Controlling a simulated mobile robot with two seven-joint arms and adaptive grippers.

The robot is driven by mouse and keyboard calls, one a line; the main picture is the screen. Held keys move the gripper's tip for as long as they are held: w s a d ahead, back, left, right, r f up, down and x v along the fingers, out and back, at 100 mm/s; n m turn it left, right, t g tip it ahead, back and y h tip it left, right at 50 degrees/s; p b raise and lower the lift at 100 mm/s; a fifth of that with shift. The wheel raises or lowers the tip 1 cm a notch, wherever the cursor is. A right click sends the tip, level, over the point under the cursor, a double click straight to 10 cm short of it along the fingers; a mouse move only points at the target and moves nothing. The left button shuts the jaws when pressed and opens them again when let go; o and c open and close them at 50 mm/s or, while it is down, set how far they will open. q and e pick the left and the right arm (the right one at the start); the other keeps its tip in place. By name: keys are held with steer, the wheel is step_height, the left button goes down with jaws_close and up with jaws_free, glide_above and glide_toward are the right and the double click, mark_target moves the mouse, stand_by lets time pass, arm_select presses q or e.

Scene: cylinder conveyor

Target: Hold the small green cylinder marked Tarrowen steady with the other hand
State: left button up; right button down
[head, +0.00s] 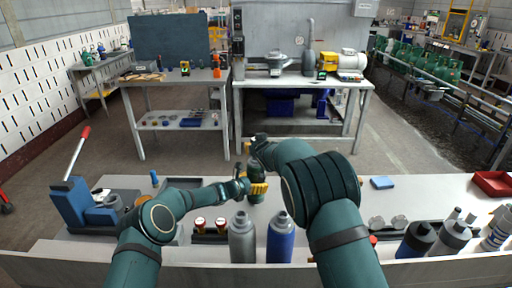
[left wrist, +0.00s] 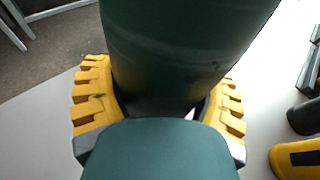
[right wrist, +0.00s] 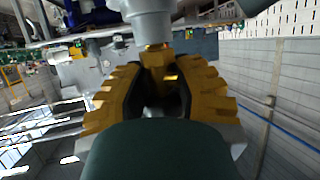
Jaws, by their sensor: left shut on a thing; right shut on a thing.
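A dark green cylinder (left wrist: 185,45) fills the top middle of the left wrist view. My left gripper (head: 257,188) is shut around it, with a yellow pad on each side. The cylinder stands near the middle of the bench in the head view; no marking on it can be read. My right gripper (right wrist: 160,95) is shut on a brass-coloured fitting (right wrist: 157,58) below a grey round body (right wrist: 148,18). In the head view my right arm hides most of the right gripper, above the left one. Whether the fitting belongs to the cylinder I cannot tell.
A grey bottle (head: 242,242) and a blue bottle (head: 281,244) stand at the bench's front edge. A blue lever device (head: 72,206) is at left. Several bottles stand front right.

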steer(key=shift+y, duration=0.4)
steer(key=shift+f+n+g+y, duration=0.15)
steer(key=shift+n+g+y, duration=0.15)
steer(key=shift+n, duration=0.3)
steer(key=shift+s+a+n+y, duration=0.1)
steer(key=shift+a+n+y, duration=0.05)
steer(key=shift+n+y, duration=0.2)
steer(key=c, duration=0.9)
jaws_free()
steer(key=shift+r, duration=0.2)
